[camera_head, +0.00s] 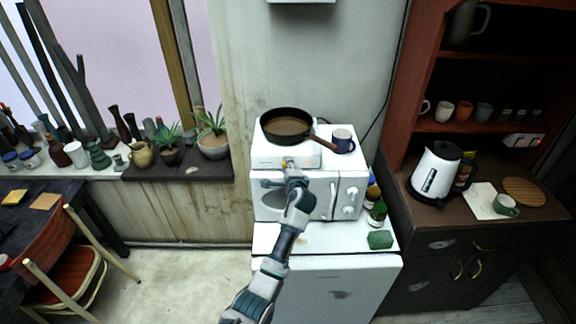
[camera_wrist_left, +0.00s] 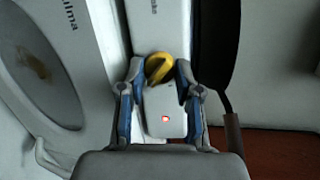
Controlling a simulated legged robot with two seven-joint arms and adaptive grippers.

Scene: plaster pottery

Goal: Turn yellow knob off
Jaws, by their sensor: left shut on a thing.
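The yellow knob (camera_wrist_left: 158,68) is on the front of a white hot plate (camera_head: 266,156) that stands on top of a white microwave. In the left wrist view the knob sits between the two fingertips of my left gripper (camera_wrist_left: 158,76), which is shut on it. In the head view my left gripper (camera_head: 291,172) reaches up to the hot plate's front, and only a little yellow (camera_head: 285,163) shows there. A red light (camera_wrist_left: 165,119) glows on the white panel beside the knob. My right gripper is not in view.
A dark frying pan (camera_head: 286,125) sits on the hot plate, with a dark blue mug (camera_head: 343,140) to its right. The microwave (camera_head: 322,194) stands below on a white fridge (camera_head: 350,290). A green sponge (camera_head: 380,239) and bottles (camera_head: 377,213) are at the right.

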